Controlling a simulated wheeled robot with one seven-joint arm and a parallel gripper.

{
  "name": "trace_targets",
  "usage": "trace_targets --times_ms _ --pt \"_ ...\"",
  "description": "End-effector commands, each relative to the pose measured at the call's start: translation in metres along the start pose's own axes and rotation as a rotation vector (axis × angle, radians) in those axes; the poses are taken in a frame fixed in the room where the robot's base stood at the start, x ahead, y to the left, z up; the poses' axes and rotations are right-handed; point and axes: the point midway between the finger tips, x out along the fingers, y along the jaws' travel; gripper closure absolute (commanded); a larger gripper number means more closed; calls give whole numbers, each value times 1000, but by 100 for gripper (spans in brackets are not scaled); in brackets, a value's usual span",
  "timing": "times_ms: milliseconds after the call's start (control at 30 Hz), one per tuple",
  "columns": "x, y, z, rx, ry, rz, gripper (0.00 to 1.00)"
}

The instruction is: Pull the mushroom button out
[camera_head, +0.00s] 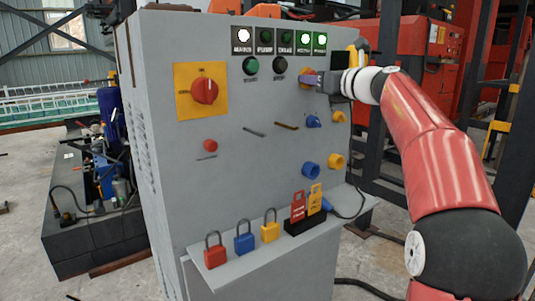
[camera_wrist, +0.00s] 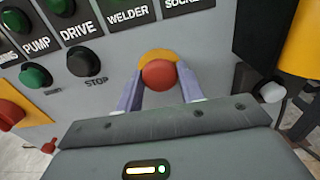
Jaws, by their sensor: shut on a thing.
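The red mushroom button (camera_wrist: 158,74) sits on a yellow round plate (camera_wrist: 157,55) on the grey panel in the wrist view. My gripper (camera_wrist: 158,82) has its two purple fingers on either side of the button and is shut on it. In the head view my gripper (camera_head: 318,80) is at the upper right of the panel, below the lit indicators. There it covers most of the button, with only a bit of the yellow plate showing. I cannot tell how far out the button stands.
The grey cabinet (camera_head: 230,140) carries a red rotary switch (camera_head: 205,90), a separate red button (camera_head: 210,146), and blue and yellow sockets (camera_head: 311,168). Padlocks, including a blue one (camera_head: 244,240), and tags rest on the shelf below. A black cable hangs at the right edge.

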Motion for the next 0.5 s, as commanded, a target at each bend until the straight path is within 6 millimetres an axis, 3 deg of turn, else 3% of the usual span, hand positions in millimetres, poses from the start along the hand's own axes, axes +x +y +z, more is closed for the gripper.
trace_targets --times_ms 500 --pt "-7 0 0 0 0 0 94"
